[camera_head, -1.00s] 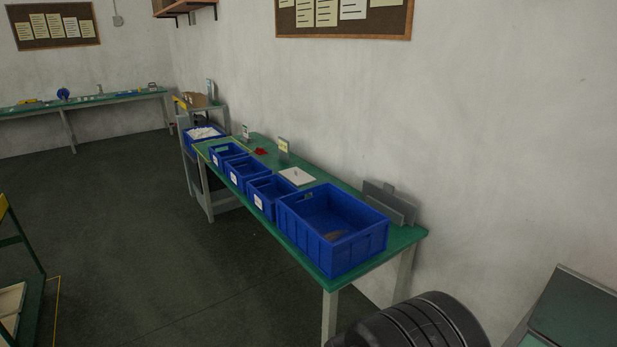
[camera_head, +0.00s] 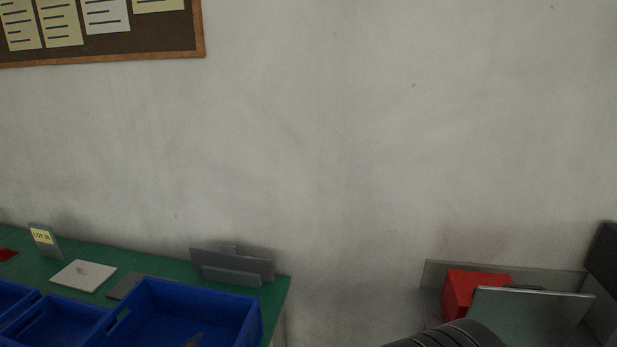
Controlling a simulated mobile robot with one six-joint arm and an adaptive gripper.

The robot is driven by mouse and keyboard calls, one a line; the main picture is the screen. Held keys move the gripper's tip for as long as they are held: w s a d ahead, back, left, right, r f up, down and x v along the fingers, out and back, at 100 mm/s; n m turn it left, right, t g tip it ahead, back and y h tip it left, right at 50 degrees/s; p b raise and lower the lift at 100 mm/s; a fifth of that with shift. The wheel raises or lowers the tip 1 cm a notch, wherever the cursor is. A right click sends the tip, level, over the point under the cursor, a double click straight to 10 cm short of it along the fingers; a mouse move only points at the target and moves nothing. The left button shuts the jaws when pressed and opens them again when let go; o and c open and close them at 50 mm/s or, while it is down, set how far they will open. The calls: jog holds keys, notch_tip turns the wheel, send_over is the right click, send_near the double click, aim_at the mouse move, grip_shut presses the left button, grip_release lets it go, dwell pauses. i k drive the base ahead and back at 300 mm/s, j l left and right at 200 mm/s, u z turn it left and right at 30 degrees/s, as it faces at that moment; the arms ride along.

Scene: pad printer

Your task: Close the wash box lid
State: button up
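A grey-green flat panel (camera_head: 530,316) stands tilted up at the lower right, with a dark strip along its top edge. It may be the raised lid of the wash box, but I cannot tell for sure. The box below it is cut off by the bottom of the picture. A red block (camera_head: 462,293) sits just left of and partly behind the panel. My gripper is not in view. Only a black ribbed part of my arm shows at the bottom edge, left of the panel.
A green table (camera_head: 272,288) at the lower left holds blue bins (camera_head: 190,298), a white plate (camera_head: 83,275) and a grey stand (camera_head: 232,265). A gap separates it from the right-hand station. A dark block (camera_head: 604,262) stands at the right edge. A pale wall is behind.

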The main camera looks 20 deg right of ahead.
aim_at(523, 315)
jog(key=i+z, duration=0.15)
jog(key=z, duration=0.3)
jog(key=i+z, duration=0.15)
jog(key=z, duration=0.35)
jog(key=i+j+z, duration=0.15)
jog(key=z, duration=0.3)
jog(key=i+j+z, duration=0.1)
jog(key=z, duration=0.4)
jog(key=i+j+z, duration=0.1)
jog(key=j+z, duration=0.15)
jog(key=z, duration=0.2)
jog(key=i+j+z, duration=0.2)
jog(key=z, duration=0.2)
jog(key=i+j+z, duration=0.1)
jog(key=j+z, duration=0.3)
jog(key=i+j+z, duration=0.1)
jog(key=j+z, duration=0.7)
jog(key=j, duration=0.45)
